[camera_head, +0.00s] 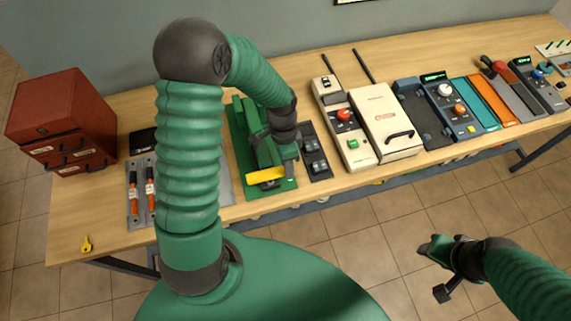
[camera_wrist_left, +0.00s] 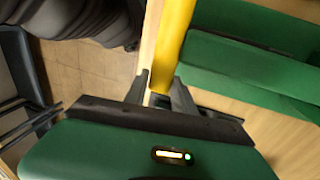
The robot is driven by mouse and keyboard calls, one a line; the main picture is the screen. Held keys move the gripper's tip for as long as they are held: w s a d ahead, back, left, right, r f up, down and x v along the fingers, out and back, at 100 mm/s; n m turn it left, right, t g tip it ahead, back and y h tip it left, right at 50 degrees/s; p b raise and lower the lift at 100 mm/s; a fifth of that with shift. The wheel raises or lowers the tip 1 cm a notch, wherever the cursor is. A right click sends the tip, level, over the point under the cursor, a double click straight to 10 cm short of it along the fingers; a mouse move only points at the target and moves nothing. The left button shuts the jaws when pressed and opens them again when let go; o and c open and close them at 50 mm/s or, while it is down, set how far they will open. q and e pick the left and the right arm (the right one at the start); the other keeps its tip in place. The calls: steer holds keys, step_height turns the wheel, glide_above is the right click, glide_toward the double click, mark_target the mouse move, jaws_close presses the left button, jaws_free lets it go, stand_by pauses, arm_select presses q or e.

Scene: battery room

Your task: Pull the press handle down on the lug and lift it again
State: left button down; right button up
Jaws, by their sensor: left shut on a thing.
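The green press (camera_head: 240,112) stands on the bench, partly covered by my left arm. Its yellow handle (camera_head: 265,176) shows at the front, low over the bench edge. In the left wrist view the yellow handle (camera_wrist_left: 174,40) runs down between the fingers of my left gripper (camera_wrist_left: 160,88), which is shut on it. Green press parts (camera_wrist_left: 240,60) lie to the right of the handle there. In the head view this gripper is mostly hidden by its own wrist. The lug cannot be made out. My right gripper (camera_head: 440,272) hangs over the floor, away from the bench; its finger opening is unclear.
A dark panel with connectors (camera_head: 316,150) sits right of the press, then a cream case (camera_head: 385,122). Left are a tray with orange-handled tools (camera_head: 133,215), a red drawer cabinet (camera_head: 62,115) and a yellow key (camera_head: 86,243). The floor before the bench is clear.

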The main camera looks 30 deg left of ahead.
arm_select(q)
steer(key=shift+s, duration=0.2)
steer(key=shift+a, duration=0.1)
arm_select(e)
steer(key=shift+w+d, duration=0.1)
steer(key=shift+d, duration=0.15)
arm_select(q)
steer(key=shift+s+a, duration=0.1)
stand_by(0.5)
